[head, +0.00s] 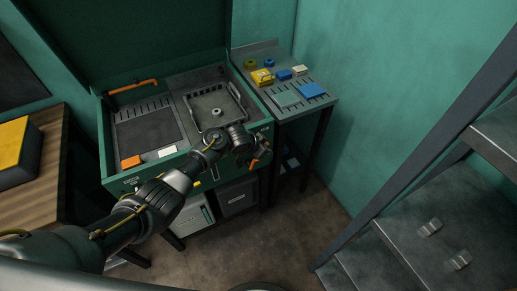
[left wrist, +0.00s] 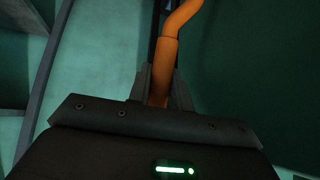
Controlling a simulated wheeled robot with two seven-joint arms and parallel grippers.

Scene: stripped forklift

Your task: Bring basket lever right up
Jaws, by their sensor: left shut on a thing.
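The orange basket lever (head: 254,163) shows at the front right corner of the green machine (head: 187,168), beside my left gripper (head: 247,155). In the left wrist view the lever (left wrist: 166,62) is a bent orange rod that runs up between the fingers of my left gripper (left wrist: 160,88). The gripper is shut on it, and the fingers hide part of the rod. The wire basket (head: 238,96) sits in the right well of the machine, partly behind my left wrist. My right gripper is in neither view.
A side table (head: 330,100) with blue and yellow items stands right of the machine. A wooden bench (head: 50,165) with a yellow-topped box (head: 18,150) is at left. Metal steps (head: 425,210) stand at right. Grey bins (head: 238,198) sit under the machine. Some floor is clear before the steps.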

